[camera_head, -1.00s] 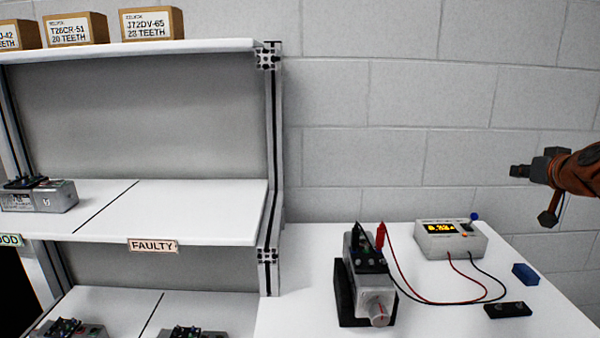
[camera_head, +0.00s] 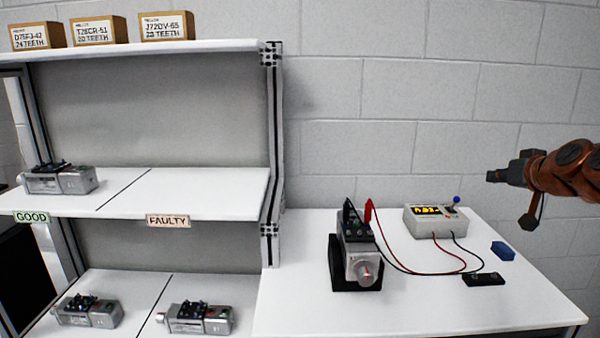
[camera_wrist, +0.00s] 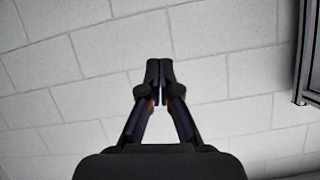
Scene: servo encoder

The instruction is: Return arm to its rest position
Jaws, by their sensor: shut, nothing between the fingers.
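My gripper (camera_head: 492,176) is at the right of the head view, raised above the table's right side and pointing left. In the wrist view my gripper (camera_wrist: 159,66) is shut, its two fingertips together with nothing between them. My arm (camera_head: 565,170) comes in from the right edge. The gripper is apart from everything on the table.
The white table (camera_head: 420,303) bears a servo (camera_head: 357,245) in a black holder, a meter (camera_head: 435,222) with leads, a blue block (camera_head: 503,251) and a black piece (camera_head: 484,280). The shelf (camera_head: 215,188) at left holds servos and boxes (camera_head: 167,26). A shelf edge shows in the wrist view (camera_wrist: 308,50).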

